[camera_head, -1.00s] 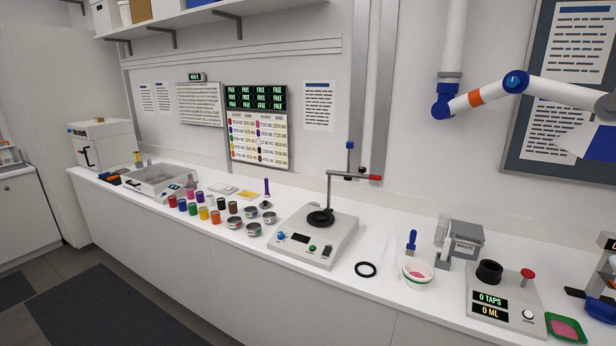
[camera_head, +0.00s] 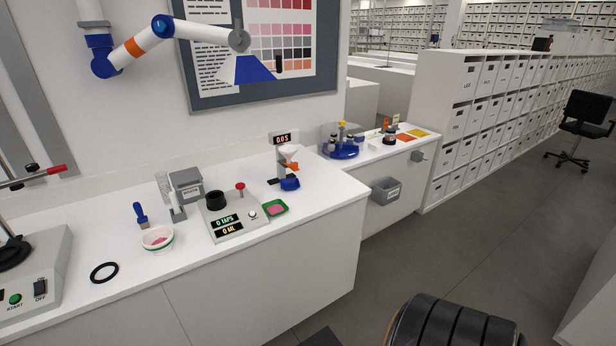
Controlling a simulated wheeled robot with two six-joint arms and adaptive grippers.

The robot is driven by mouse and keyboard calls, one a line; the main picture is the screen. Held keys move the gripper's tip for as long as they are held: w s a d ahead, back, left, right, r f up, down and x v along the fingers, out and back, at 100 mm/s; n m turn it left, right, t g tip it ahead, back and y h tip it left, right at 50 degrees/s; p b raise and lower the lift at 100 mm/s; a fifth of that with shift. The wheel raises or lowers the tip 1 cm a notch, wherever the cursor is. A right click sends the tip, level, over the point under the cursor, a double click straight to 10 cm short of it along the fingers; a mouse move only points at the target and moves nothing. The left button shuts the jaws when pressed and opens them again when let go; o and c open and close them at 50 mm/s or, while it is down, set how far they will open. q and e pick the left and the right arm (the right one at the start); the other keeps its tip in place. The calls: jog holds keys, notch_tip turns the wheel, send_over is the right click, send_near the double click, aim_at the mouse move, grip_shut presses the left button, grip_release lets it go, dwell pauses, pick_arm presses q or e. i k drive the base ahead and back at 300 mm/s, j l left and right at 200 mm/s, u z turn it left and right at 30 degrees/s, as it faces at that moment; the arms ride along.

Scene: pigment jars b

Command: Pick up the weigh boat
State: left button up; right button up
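A small green square dish (camera_head: 275,208) with pink powder in it lies on the white counter, just right of the tap-count device. It looks like the weigh boat. A white round bowl (camera_head: 157,239) with a green band, also holding something pink, stands farther left. Neither of my grippers is in view, and nothing touches the dish or the bowl.
The tap-count device (camera_head: 230,217) stands between bowl and dish. A dispenser (camera_head: 287,172) with a funnel is behind the dish. A jointed white arm (camera_head: 150,40) hangs over the counter (camera_head: 240,262). A black padded object (camera_head: 455,322) is at the bottom right.

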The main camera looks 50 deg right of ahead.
aim_at(276, 207)
jog(key=z, duration=1.35)
